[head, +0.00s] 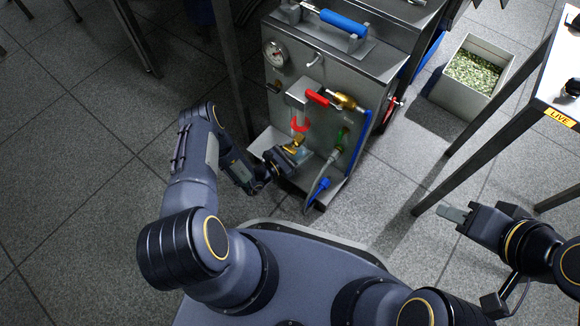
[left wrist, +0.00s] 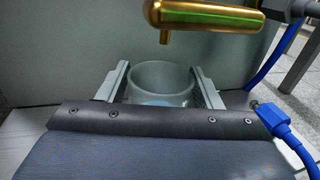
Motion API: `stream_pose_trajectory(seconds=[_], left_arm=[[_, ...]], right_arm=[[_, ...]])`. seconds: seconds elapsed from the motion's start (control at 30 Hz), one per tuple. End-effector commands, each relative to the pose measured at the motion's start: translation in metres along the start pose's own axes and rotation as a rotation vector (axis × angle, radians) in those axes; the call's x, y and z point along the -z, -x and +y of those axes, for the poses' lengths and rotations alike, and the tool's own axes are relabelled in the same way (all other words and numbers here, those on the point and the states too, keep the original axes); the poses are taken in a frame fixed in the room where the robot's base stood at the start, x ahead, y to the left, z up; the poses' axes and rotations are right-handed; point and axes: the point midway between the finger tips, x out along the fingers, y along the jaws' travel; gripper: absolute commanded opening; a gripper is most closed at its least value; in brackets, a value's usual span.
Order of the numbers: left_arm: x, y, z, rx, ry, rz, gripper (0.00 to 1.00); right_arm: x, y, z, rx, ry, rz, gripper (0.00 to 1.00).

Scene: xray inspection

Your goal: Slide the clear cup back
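The clear cup (left wrist: 160,82) stands upright on the grey ledge at the foot of the metal machine, with something pale blue at its bottom. My left gripper (left wrist: 160,92) is open, with one finger on each side of the cup and a narrow gap showing at each side. In the head view my left gripper (head: 293,160) is low at the machine's front, under the brass spout, and mostly hides the cup. A brass spout (left wrist: 205,14) hangs above the cup in the left wrist view. My right gripper (head: 457,213) is empty, away to the right; its finger opening is unclear.
The machine (head: 322,85) has a gauge (head: 275,54), a red-handled valve (head: 318,98) and a blue-handled lever (head: 343,22). A blue plug and hose (left wrist: 275,122) lie right of my left gripper. A bin (head: 474,72) and a table leg (head: 480,130) stand at right.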

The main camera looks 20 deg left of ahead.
Motion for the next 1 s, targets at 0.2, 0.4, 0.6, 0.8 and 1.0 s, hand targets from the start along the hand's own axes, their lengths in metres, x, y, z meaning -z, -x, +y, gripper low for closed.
stream_pose_trajectory(seconds=[0.2, 0.4, 0.6, 0.8, 1.0], left_arm=[[0.000, 0.000, 0.000, 0.000, 0.000, 0.000, 0.36], [0.000, 0.005, -0.001, 0.000, 0.001, 0.001, 0.36], [0.000, 0.016, -0.003, -0.001, 0.001, 0.001, 0.36], [-0.001, 0.025, -0.006, 0.000, 0.001, 0.000, 0.36], [0.000, 0.035, -0.008, 0.000, 0.001, 0.001, 0.36]], right_arm=[[0.000, 0.000, 0.000, 0.000, 0.000, 0.000, 0.36], [0.001, 0.002, -0.001, 0.000, 0.000, 0.000, 0.36], [0.002, 0.004, -0.002, 0.000, 0.000, 0.000, 0.36], [0.003, 0.006, -0.003, 0.000, 0.000, 0.000, 0.36], [0.004, 0.007, -0.003, 0.000, 0.000, 0.000, 0.36]])
